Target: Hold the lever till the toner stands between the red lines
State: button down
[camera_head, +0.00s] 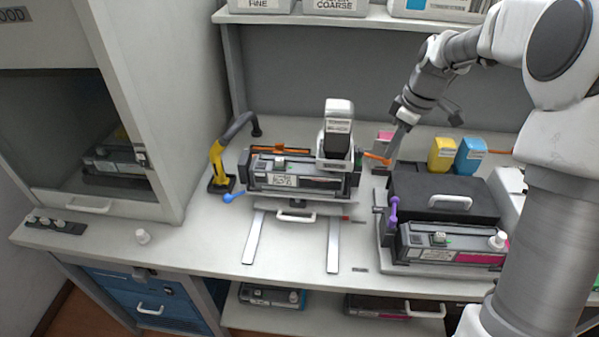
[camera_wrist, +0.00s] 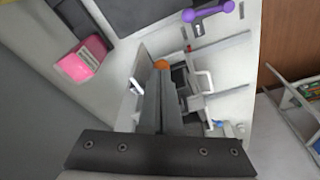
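A filling station with a white-topped toner hopper (camera_head: 338,122) stands mid-bench, its dark lower part visible. A grey cartridge (camera_head: 292,180) with a pale label lies in the station below and left of the hopper. An orange lever (camera_head: 377,158) sticks out to the hopper's right; its round orange end (camera_wrist: 161,64) also shows in the wrist view. My gripper (camera_head: 391,158) points down at the lever's end. Its fingers (camera_wrist: 165,88) look closed together, with the orange end just at their tips; contact is not clear. The toner level and red lines are too small to make out.
A second cartridge (camera_head: 452,246) with a magenta label sits in a stand with a purple handle (camera_head: 393,212) at right. Yellow (camera_head: 443,154) and blue (camera_head: 470,155) bottles stand behind. A yellow-tipped hose (camera_head: 219,167) is left. The front bench strip is mostly clear.

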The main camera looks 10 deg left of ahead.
jog(key=a+p+v, duration=0.1)
jog(key=p+v, duration=0.3)
jog(key=v, duration=0.3)
jog(key=shift+w+p, duration=0.3)
jog(key=shift+w, duration=0.05)
jog(key=shift+a+r, duration=0.1)
jog(key=shift+a, duration=0.05)
jog(key=s+r+m+t+h, duration=0.2)
jog(key=s+r+m, duration=0.55)
jog(key=s, duration=0.75)
jog(key=s+m+t, duration=0.2)
jog(key=s+m, duration=0.2)
jog(key=s, duration=1)
jog(key=shift+r, duration=0.3)
